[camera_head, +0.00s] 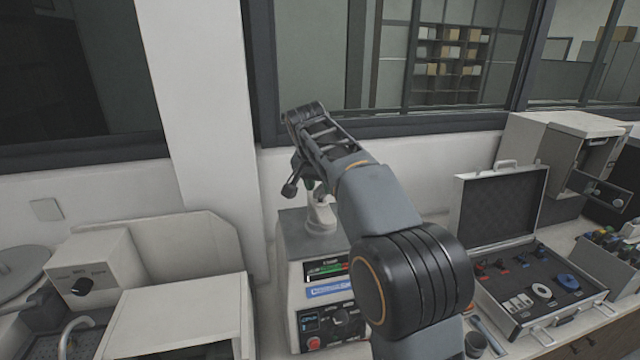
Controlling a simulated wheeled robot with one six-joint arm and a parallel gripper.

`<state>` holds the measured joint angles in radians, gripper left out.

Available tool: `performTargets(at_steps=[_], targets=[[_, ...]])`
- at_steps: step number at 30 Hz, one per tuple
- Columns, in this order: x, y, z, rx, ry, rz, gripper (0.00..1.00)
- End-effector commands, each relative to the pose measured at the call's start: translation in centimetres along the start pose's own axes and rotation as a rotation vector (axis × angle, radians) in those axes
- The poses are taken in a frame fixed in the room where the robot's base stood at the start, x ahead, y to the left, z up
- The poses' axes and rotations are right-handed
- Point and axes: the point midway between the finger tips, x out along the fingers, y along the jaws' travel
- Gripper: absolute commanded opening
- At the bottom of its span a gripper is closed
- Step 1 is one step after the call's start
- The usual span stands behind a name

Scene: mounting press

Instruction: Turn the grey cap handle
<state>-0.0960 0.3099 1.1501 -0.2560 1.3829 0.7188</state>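The mounting press (296,237) stands on the bench in the middle of the view, a grey box with a lit display and a control panel on its front. A white rounded part (320,214) rises from its top. My gripper (303,114) is above the handle in the picture, pointing up and left. My arm and gripper hide most of the cap.
An open case (590,305) with several small parts in foam lies to the right. A white machine (175,315) stands close on the left. A wall and window frame (390,126) are behind the press. A beige cabinet (545,165) stands at the back right.

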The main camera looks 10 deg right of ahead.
Motion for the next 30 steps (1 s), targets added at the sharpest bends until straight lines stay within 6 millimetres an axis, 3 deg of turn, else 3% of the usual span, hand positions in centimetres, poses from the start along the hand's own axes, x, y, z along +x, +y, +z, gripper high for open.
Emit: performTargets(at_steps=[2, 13, 23, 30], targets=[[-0.01, 0.0, 0.0, 0.0, 0.0, 0.0, 0.36], [0.0, -0.01, 0.02, 0.0, -0.001, 0.0, 0.01], [0.06, 0.02, 0.02, -0.016, -0.002, -0.005, 0.0], [0.07, 0.11, 0.0, -0.125, -0.002, -0.051, 0.0]])
